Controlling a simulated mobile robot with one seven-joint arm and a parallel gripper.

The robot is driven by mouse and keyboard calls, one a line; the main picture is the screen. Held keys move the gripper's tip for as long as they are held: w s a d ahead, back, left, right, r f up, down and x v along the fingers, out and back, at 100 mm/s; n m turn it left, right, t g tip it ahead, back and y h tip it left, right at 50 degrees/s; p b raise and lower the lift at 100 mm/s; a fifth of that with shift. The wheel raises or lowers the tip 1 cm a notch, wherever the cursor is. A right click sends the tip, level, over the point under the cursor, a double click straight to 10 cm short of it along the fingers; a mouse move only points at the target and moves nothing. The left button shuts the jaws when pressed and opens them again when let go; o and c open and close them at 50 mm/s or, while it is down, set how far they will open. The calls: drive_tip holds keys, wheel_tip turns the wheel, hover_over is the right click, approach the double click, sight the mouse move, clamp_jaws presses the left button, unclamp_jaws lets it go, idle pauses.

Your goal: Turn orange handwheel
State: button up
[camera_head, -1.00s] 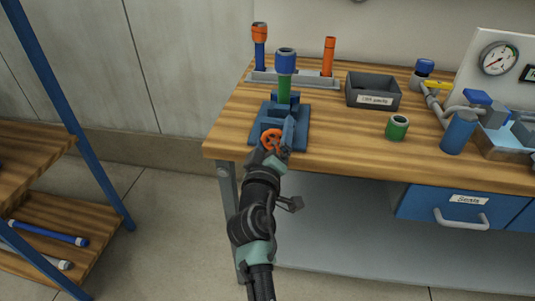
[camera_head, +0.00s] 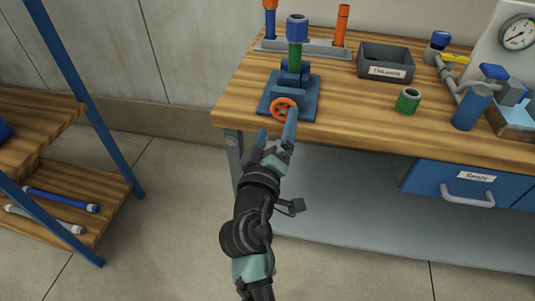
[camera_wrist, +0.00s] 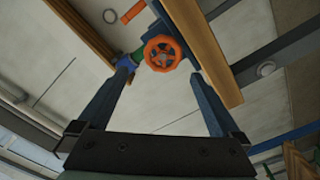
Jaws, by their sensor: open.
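The orange handwheel (camera_head: 284,108) is on the front of a blue vise (camera_head: 292,88) near the table's front edge. The vise holds an upright green tube with a blue cap (camera_head: 296,40). My gripper (camera_head: 277,122) is open, just in front of the table edge, with its fingers pointing toward the wheel. In the wrist view the orange handwheel (camera_wrist: 162,53) shows between and beyond the two spread fingertips of my gripper (camera_wrist: 160,75). The fingers look apart from the wheel, and nothing is held between them.
A grey bin (camera_head: 386,63) with a label, a green cup (camera_head: 408,100) and a blue cylinder (camera_head: 470,107) stand to the right on the wooden table (camera_head: 350,120). A rack (camera_head: 300,48) with orange-topped tubes is behind the vise. A blue-framed shelf (camera_head: 80,100) stands at left.

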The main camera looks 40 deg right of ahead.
drive_tip(key=b+v, duration=0.1)
drive_tip(key=v, duration=0.6)
drive_tip(key=shift+a, duration=0.2)
idle(0.4)
drive_tip(key=shift+s+r, duration=0.1)
drive_tip(key=shift+r, duration=0.05)
drive_tip(key=b+v, duration=0.1)
drive_tip(key=v, duration=1.2)
